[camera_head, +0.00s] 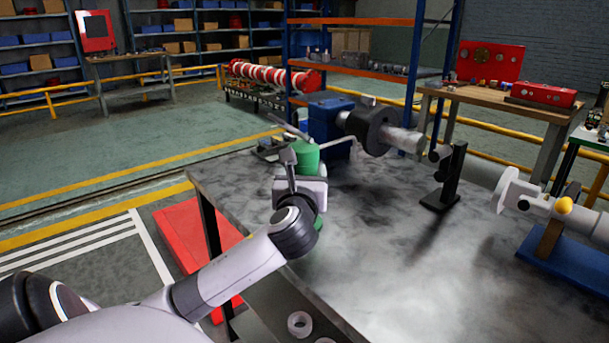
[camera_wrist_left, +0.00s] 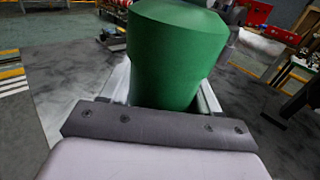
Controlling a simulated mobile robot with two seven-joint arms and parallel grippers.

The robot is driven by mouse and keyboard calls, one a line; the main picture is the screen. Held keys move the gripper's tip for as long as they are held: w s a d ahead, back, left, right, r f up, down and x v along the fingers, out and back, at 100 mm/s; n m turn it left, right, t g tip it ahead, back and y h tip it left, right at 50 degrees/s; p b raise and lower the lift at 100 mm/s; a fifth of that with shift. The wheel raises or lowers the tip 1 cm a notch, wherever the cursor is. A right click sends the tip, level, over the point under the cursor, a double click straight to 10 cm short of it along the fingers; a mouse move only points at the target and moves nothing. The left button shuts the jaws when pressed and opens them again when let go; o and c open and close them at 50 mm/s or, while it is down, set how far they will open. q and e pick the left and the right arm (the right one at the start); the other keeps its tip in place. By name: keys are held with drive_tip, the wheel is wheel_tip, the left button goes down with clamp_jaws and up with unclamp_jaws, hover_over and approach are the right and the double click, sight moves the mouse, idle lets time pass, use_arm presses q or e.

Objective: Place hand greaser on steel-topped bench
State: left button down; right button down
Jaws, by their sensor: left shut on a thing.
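The hand greaser is a green cylinder (camera_head: 306,157) with thin grey rods at its top, in the head view over the left part of the steel-topped bench (camera_head: 400,230). My left gripper (camera_head: 300,186) is shut on it. In the left wrist view the green body (camera_wrist_left: 175,55) stands between the two fingers and fills the upper middle. A bit of green shows below my wrist too. My wrist hides most of its lower part, so I cannot tell whether its base touches the bench top. My right gripper is not in view.
A dark cylinder with a grey shaft (camera_head: 372,130) stands at the bench's back. A black stand (camera_head: 445,190) and a flanged grey part on a blue base (camera_head: 555,250) are at the right. The bench middle is clear. A red mat (camera_head: 190,240) lies on the floor at left.

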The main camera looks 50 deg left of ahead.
use_arm(q)
drive_tip(key=shift+r, duration=0.2)
drive_tip(key=shift+c, duration=1.2)
unclamp_jaws()
drive_tip(key=shift+f, duration=0.25)
drive_tip(key=shift+r, duration=0.2)
drive_tip(key=v, duration=1.2)
drive_tip(key=shift+p, duration=0.4)
drive_tip(key=shift+d, duration=0.1)
